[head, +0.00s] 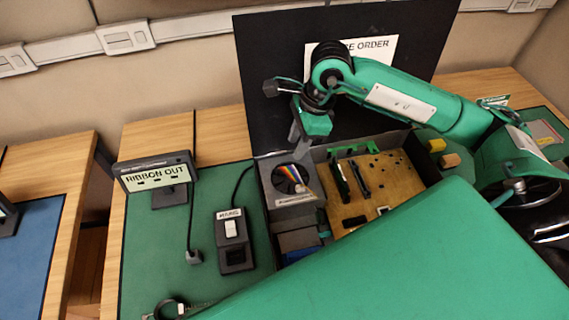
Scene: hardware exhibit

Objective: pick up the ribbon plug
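A rainbow-striped ribbon (294,176) shows against the dark round fan opening of a grey box in the open case. Its plug end is too small to make out clearly. My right gripper (302,136) hangs above and slightly right of the ribbon, pointing down, apart from it. Its fingers overlap in this view, so I cannot tell whether they are open or shut. A small display (158,177) at the left reads "RIBBON OUT". My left gripper cannot be identified.
The open case (262,190) holds a tan board (376,187) with upright cards. A switch box (234,241) and a loose dark cable end (194,257) lie on the green mat (140,262). A black panel (262,60) stands behind. My green arm covers the lower right.

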